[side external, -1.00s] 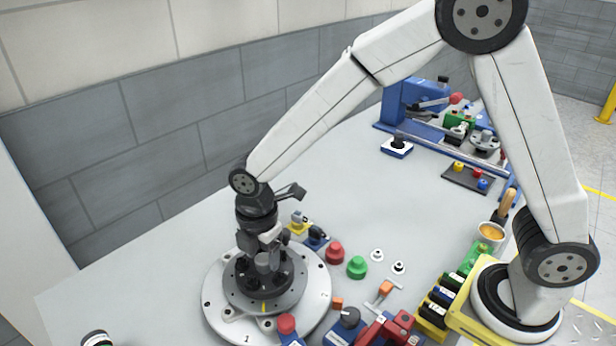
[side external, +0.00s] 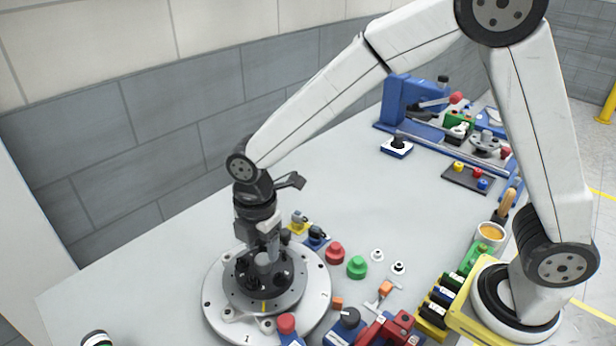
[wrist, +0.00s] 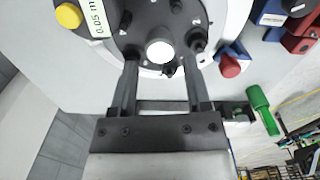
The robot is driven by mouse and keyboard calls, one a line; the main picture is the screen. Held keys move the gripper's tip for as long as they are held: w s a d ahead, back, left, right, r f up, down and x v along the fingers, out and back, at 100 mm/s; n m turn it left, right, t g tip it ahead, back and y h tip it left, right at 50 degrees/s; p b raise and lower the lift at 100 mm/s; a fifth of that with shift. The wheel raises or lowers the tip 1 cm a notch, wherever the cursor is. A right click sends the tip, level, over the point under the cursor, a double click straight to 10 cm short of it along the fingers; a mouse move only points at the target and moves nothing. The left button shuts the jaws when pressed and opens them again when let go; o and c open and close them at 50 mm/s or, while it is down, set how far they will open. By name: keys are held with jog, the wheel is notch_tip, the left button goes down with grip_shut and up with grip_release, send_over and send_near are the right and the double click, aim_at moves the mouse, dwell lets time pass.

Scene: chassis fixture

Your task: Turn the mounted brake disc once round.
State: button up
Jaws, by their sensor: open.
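The brake disc (side external: 264,295) is a dark grey disc with a yellow mark on its front edge. It lies flat on a wide silver round plate (side external: 222,322) marked with numbers. Black studs and a pale round hub (wrist: 160,50) stand at its centre. My gripper (side external: 268,254) points down just above the hub, and partly hides the disc's centre. In the wrist view, my gripper (wrist: 163,58) has its two fingers apart on either side of the hub, with a gap around it. Whether the fingertips touch the studs I cannot tell.
A red knob (side external: 335,253), a green knob (side external: 357,267) and small blue-based fixtures stand right of the plate. A red-topped part (side external: 287,325) stands close at its front. Blue clamping equipment (side external: 405,100) is at the back. The table left of the plate is mostly clear.

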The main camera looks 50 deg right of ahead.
jog(key=shift+r, duration=1.8)
jog(key=shift+d, duration=0.1)
jog(key=s+d+f+m+t, duration=0.1)
jog(key=s+d+f+m, duration=0.1)
jog(key=s+d+m, duration=0.3)
jog(key=s+d+f+m+t, duration=0.1)
jog(key=s+d+m, duration=0.4)
jog(key=d+m, duration=0.7)
jog(key=m, duration=0.2)
jog(key=shift+d+f+m+t, duration=0.3)
jog(key=shift+d+f+m, duration=0.05)
jog(key=shift+d+m, duration=0.05)
